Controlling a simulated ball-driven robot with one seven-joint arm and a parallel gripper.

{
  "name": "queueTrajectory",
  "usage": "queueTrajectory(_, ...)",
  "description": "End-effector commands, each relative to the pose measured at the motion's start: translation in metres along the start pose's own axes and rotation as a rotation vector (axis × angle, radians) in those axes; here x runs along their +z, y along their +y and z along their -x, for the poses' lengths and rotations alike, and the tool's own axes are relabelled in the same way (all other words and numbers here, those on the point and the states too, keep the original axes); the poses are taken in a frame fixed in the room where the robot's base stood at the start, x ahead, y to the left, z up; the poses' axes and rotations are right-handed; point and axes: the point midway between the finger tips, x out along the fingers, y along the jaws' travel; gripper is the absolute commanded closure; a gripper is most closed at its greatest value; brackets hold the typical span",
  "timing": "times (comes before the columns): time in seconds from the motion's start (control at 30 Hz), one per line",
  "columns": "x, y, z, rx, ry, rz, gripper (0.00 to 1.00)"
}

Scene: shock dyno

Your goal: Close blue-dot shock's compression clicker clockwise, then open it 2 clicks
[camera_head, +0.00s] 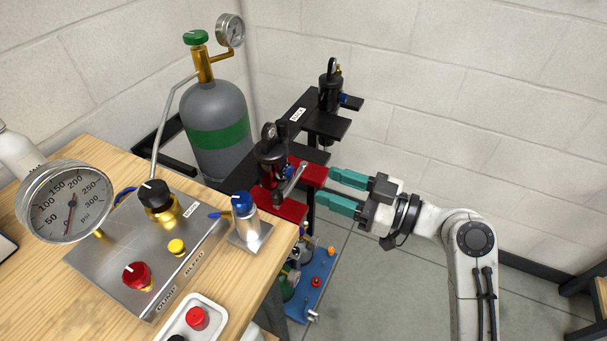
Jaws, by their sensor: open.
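Two dark shocks stand on the black dyno frame. The nearer shock (270,155) is upright in a red clamp (311,173) with a silver lever across it. The farther shock (330,92) stands behind on the frame and has a blue knob (344,99) on its right side. Small blue parts also show on the nearer shock's right side. I cannot make out a blue dot on either shock. My gripper (325,184), with teal fingers, is open and empty just right of the red clamp, its fingertips pointing left toward the nearer shock.
A wooden bench (90,160) at left holds a metal panel (145,250) with a large gauge (66,201) and knobs, and a blue-topped fitting (243,205). A grey gas cylinder (215,120) stands behind. A blue tray (322,275) is below.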

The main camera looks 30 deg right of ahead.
Motion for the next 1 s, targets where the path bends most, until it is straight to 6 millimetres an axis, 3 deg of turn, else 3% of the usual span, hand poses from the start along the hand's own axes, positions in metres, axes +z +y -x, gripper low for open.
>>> queueTrajectory(0.2, -0.002, -0.001, -0.04, -0.004, 0.0, 0.0, 0.49)
queueTrajectory(0.4, -0.001, 0.0, -0.062, -0.002, 0.001, -0.001, 0.49)
queueTrajectory(0.8, 0.0, 0.0, -0.068, 0.0, -0.001, -0.001, 0.49)
queueTrajectory(1.0, 0.0, 0.0, -0.068, 0.0, -0.001, -0.001, 0.69)
